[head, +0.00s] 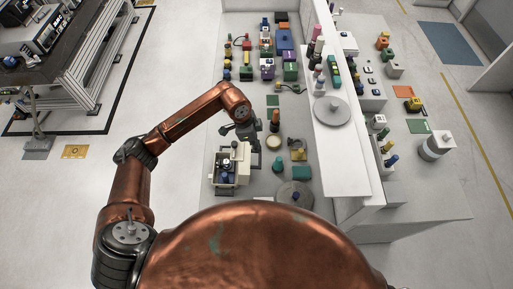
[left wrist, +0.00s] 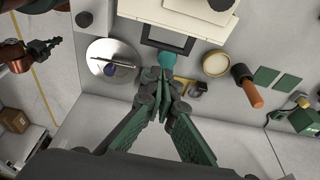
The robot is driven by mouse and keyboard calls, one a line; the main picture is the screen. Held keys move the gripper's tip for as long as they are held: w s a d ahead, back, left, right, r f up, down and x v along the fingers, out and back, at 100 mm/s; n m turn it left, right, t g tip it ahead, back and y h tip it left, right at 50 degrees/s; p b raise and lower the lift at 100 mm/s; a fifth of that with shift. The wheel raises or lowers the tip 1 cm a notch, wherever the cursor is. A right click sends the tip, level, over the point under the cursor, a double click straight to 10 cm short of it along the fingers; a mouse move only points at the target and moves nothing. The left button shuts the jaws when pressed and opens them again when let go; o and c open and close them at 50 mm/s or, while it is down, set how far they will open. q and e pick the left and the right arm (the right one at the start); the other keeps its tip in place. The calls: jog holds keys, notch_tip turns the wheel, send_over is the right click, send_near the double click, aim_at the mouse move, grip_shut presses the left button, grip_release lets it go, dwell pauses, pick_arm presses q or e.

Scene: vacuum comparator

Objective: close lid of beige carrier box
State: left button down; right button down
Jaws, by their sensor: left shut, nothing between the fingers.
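The beige carrier box (head: 225,181) stands on the near left part of the bench in the head view. Its top looks open, with a blue item and dark items showing inside. A pale upright panel, perhaps the lid, shows on its right side. In the left wrist view the box's cream wall (left wrist: 180,22) fills the top, with a dark frame on its side. My left gripper (head: 248,133) is just beyond the box, apart from it. In the left wrist view its fingertips (left wrist: 165,78) are together and empty, with a teal object (left wrist: 167,60) beyond them. My right gripper is not in view.
A silver disc (head: 296,187) with a blue knob lies right of the box. A round cream dish (head: 273,142), a yellow item (head: 298,154) and a teal block (head: 302,173) are nearby. Several coloured parts crowd the far bench. A white raised shelf (head: 340,155) borders the right.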

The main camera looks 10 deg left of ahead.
aim_at(246, 162)
pick_arm(q)
notch_tip(246, 162, down, 8)
jog(key=a+p, duration=0.1)
jog(key=p, duration=0.2)
jog(key=shift+s+a, duration=0.25)
jog(key=shift+a, duration=0.1)
